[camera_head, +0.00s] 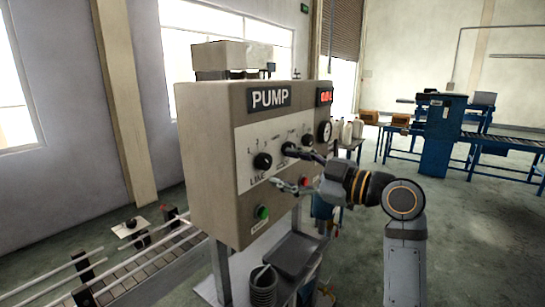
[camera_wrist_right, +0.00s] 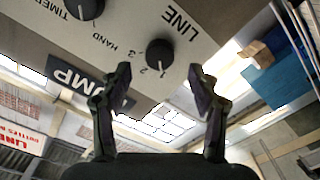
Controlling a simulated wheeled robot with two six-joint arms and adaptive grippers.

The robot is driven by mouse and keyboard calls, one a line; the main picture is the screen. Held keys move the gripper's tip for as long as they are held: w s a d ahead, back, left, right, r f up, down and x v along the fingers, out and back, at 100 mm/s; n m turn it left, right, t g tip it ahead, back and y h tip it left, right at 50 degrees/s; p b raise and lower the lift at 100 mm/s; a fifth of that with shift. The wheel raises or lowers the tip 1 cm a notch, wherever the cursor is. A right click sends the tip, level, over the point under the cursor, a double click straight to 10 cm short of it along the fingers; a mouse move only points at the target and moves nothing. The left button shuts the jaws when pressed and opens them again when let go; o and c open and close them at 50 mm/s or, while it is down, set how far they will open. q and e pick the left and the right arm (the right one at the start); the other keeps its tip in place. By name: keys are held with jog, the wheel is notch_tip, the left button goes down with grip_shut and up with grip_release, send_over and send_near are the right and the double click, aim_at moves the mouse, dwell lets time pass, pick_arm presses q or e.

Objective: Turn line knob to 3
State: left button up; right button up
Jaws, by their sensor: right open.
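The pump panel (camera_head: 243,140) is a beige box with a white face and a "PUMP" plate. The black round line knob (camera_head: 262,161) sits on its left part, above the word "LINE". My right gripper (camera_head: 281,167) is open in front of the panel, to the right of the line knob. In the wrist view its open fingers (camera_wrist_right: 159,78) lie on either side of the knob's direction, with nothing between them. My left gripper is out of view.
A second black knob, the timer knob (camera_wrist_right: 88,8), is beside the line knob. A green button (camera_head: 262,212) and a red button (camera_head: 304,181) sit lower on the panel. Bare floor (camera_head: 470,240) lies at the right.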

aim_at(268, 163)
jog(key=p+x, duration=0.1)
jog(key=x, duration=0.3)
jog(key=shift+w+a, duration=0.2)
jog(key=shift+a, duration=0.1)
jog(key=c, duration=1.2)
